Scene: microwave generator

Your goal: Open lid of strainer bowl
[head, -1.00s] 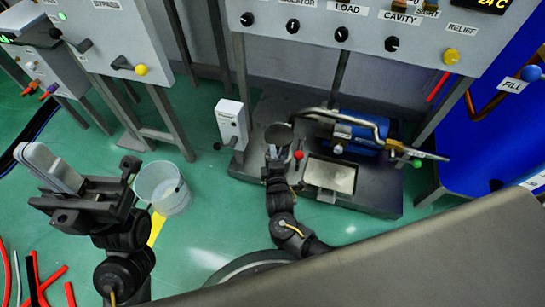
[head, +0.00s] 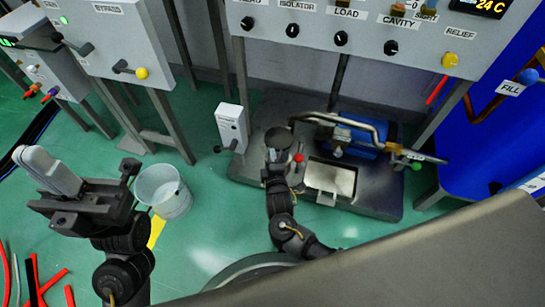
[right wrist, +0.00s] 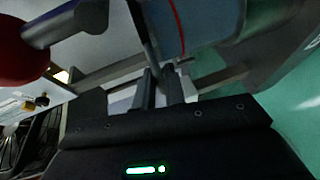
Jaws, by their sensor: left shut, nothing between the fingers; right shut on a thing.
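My right gripper (head: 278,157) reaches over the dark base and is right at a dark round cap (head: 278,136), which looks like the strainer bowl's lid. In the right wrist view the two fingers (right wrist: 159,88) are close together on something thin; the held part is mostly hidden. A red ball knob (head: 298,158) is just right of the gripper; it shows large at the left of the right wrist view (right wrist: 20,52). The bowl's inside is not visible. My left gripper (head: 48,168) is shut and empty, far left above the floor.
A translucent bucket (head: 163,190) is beside my left gripper.

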